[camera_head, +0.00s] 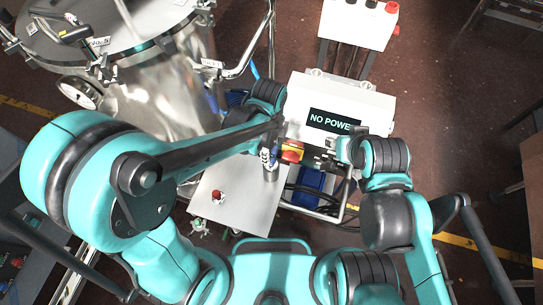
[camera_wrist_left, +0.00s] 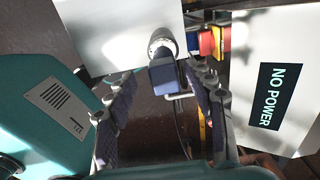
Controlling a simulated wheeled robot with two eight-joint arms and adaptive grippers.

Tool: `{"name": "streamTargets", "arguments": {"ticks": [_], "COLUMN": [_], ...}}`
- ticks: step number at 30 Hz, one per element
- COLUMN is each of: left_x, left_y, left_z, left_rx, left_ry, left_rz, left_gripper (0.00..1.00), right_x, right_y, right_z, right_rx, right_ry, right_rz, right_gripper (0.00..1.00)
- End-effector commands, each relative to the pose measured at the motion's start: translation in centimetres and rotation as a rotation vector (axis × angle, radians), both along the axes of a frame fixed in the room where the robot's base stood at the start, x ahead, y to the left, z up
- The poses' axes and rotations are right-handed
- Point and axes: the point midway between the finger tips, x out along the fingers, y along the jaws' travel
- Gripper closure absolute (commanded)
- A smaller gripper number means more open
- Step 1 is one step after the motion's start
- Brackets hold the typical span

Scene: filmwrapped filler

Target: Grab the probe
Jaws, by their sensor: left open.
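The probe (camera_wrist_left: 163,75), which I take to be the metallic cylinder with a dark blue block, stands at the edge of a white panel in the left wrist view. Its lower metal part (camera_head: 270,174) shows in the head view. My left gripper (camera_wrist_left: 160,82) is open, with one finger on each side of the blue block and visible gaps. In the head view my left gripper (camera_head: 269,154) is just above the probe and partly hides it. My right gripper (camera_head: 325,152) is near the red and yellow button; its finger opening is unclear.
A white box with a "NO POWER" display (camera_head: 335,122) stands just beyond the grippers. A red and yellow button (camera_head: 292,151) is close to the probe. A white panel (camera_head: 238,196) with a red knob lies nearer me. A steel tank (camera_head: 150,85) stands at left.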

Motion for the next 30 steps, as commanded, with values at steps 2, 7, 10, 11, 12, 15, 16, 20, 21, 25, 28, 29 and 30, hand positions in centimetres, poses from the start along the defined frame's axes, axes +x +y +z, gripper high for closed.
{"name": "streamTargets", "arguments": {"ticks": [2,7,10,11,12,15,16,20,21,25,28,29,30], "left_x": [0.2,0.5,0.5,0.5,0.5,0.4,0.4,0.4,0.4,0.4,0.4,0.5,0.5], "left_y": [-0.2,-0.6,-0.6,-0.6,-0.6,-0.6,-0.6,-0.6,-0.6,-0.6,-0.6,-0.6,-0.6], "left_z": [-1.1,-3.7,-4.8,-5.0,-5.1,-5.2,-5.1,-5.1,-5.1,-5.1,-5.1,-5.1,-5.1], "left_rx": [0.000,0.000,0.000,0.000,0.000,0.000,0.000,0.000,0.000,0.000,0.000,0.000,0.000], "left_ry": [0.000,-0.001,-0.001,-0.001,-0.001,-0.001,-0.001,-0.001,-0.001,-0.001,-0.001,-0.001,-0.001], "left_rz": [0.000,0.001,0.002,0.002,0.002,0.002,0.002,0.002,0.002,0.002,0.002,0.002,0.002], "left_gripper": [0.47,0.47,0.47,0.47,0.47,0.47,0.47,0.57,0.68,1.00,1.00,1.00,1.00], "right_x": [0.0,0.0,0.0,0.0,0.0,0.0,0.0,0.0,0.0,0.0,0.0,0.0,0.0], "right_y": [0.0,0.0,0.0,0.0,0.0,0.0,0.0,0.0,0.0,0.0,0.0,0.0,0.0], "right_z": [-0.2,-0.4,-0.5,-0.6,-0.6,-0.5,-0.5,-0.5,-0.5,-0.5,-0.5,-0.5,-0.5], "right_rx": [0.000,0.000,0.000,0.000,0.000,0.000,0.000,0.000,0.000,0.000,0.000,0.000,0.000], "right_ry": [0.000,0.000,0.000,0.000,0.000,0.000,0.000,0.000,0.000,0.000,0.000,0.000,0.000], "right_rz": [0.000,0.000,0.000,0.000,0.000,0.000,0.000,0.000,0.000,0.000,0.000,0.000,0.000], "right_gripper": [0.60,0.60,0.60,0.60,0.60,0.60,0.60,0.60,0.60,0.60,0.60,0.60,0.60]}}
